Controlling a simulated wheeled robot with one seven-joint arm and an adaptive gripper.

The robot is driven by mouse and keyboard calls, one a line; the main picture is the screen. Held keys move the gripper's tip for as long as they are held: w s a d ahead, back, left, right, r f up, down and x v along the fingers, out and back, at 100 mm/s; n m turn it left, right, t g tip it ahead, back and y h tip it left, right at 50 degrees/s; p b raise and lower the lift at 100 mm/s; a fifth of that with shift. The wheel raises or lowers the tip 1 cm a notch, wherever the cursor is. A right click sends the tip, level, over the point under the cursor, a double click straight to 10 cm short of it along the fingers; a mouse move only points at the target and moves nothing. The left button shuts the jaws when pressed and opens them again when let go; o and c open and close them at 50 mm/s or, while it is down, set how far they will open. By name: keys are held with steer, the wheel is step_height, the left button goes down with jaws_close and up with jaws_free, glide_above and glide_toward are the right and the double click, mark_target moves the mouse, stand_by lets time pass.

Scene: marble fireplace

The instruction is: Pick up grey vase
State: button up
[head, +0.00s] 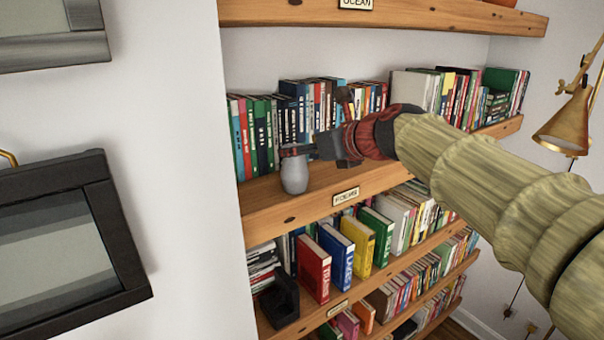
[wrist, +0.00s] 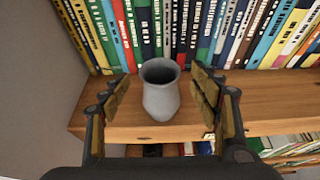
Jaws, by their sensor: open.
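The grey vase (head: 294,174) stands upright on a wooden shelf (head: 275,198), near its front edge and left end, in the head view. In the wrist view the vase (wrist: 160,90) is in the middle, with its open mouth facing up. My gripper (wrist: 160,104) is open, with one finger on each side of the vase. Gaps show between the vase and both fingers, so it is not held. In the head view my gripper (head: 300,150) is at the vase's upper part, and the far finger is mostly hidden.
A row of books (wrist: 185,35) stands close behind the vase. More shelves of books lie below, and another shelf (head: 400,14) runs above. A white wall (head: 180,200) with dark frames (head: 75,235) is to the left. A brass lamp (head: 568,120) hangs at the right.

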steer(key=x, duration=0.4)
steer(key=shift+w+a+f, duration=0.1)
steer(key=shift+w+f, duration=0.05)
steer(key=shift+f, duration=0.05)
steer(key=shift+c, duration=0.5)
steer(key=shift+c, duration=1.4)
jaws_close()
